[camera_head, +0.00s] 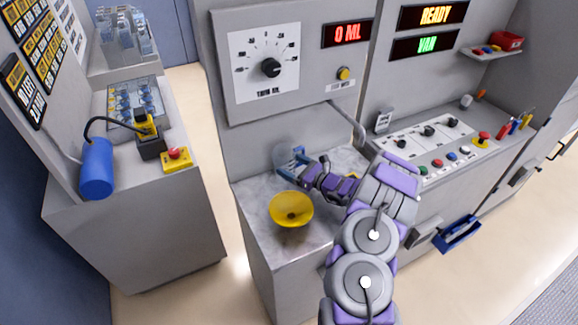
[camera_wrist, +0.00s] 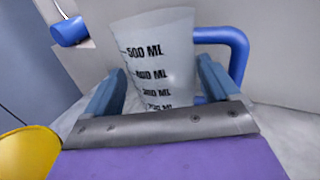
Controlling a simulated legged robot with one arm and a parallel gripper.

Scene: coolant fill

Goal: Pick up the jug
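The jug (camera_wrist: 158,55) is a clear measuring jug with black ML marks up to 500 and a blue handle (camera_wrist: 236,50) on its right. In the wrist view it stands between the two blue fingers of my gripper (camera_wrist: 163,75), one on each side. The fingers are wide apart, and I cannot tell if they touch its wall. Its lower part is hidden behind my gripper. In the head view the jug (camera_head: 284,156) is faint on the marble counter, with my gripper (camera_head: 292,164) at it.
A yellow funnel-like bowl (camera_head: 291,208) sits on the marble counter (camera_head: 256,192) near my arm. A dial panel (camera_head: 265,62) and a spout (camera_head: 347,121) are above. A blue cylinder (camera_head: 96,168) and a red button on a yellow box (camera_head: 176,159) are on the left bench.

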